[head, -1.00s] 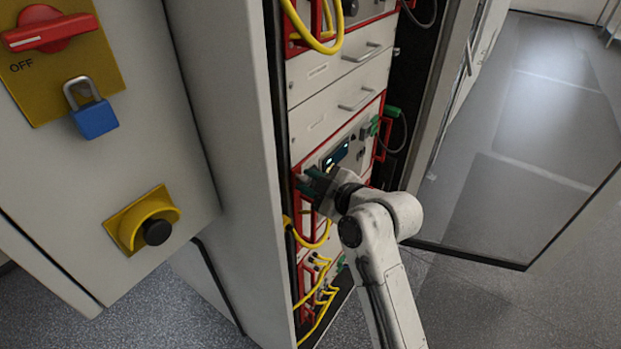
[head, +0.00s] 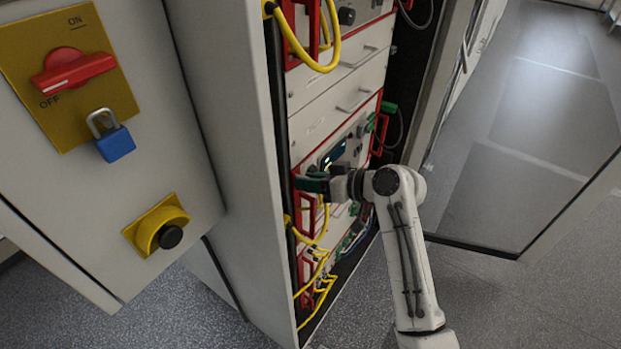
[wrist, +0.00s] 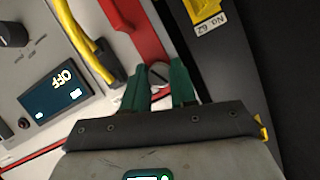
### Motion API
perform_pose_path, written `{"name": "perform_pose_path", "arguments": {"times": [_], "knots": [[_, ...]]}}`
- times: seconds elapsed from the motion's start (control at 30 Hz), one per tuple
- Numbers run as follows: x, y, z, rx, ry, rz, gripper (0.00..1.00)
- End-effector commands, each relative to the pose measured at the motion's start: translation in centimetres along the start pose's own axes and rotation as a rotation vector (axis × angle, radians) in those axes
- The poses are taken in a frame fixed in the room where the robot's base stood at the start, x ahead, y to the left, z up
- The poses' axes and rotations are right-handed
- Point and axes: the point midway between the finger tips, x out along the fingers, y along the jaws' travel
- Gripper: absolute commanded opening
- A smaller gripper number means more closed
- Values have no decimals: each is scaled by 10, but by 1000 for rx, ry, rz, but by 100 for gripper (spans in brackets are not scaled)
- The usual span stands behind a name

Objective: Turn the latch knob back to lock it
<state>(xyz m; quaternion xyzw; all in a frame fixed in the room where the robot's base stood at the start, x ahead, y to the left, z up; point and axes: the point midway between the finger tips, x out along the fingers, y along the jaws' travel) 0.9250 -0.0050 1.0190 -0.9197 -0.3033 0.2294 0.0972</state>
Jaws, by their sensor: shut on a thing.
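The latch knob (wrist: 158,74) is a small silver slotted knob beside the red handle, at the edge of a module's front panel in the wrist view. My gripper's green fingers (wrist: 160,85) stand on either side of it and are shut on it. In the head view my gripper (head: 312,183) reaches the left edge of the module with the lit display (head: 333,153). The knob is hidden there by the fingers.
A yellow cable (wrist: 85,40) and the red handle (wrist: 135,25) lie close to the fingers. The display (wrist: 57,92) reads OFF. Yellow cables (head: 322,270) hang below. The left cabinet carries a red switch (head: 73,72) and a blue padlock (head: 113,140).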

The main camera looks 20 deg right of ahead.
Motion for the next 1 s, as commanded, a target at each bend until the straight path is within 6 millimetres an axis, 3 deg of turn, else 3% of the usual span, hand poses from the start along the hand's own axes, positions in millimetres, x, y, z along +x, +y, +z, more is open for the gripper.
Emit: {"name": "perform_pose_path", "arguments": {"times": [0.5,1.0], "knots": [[0,3,1,354,-1,-144,0],[0,3,2,444,-2,-182,0]]}}
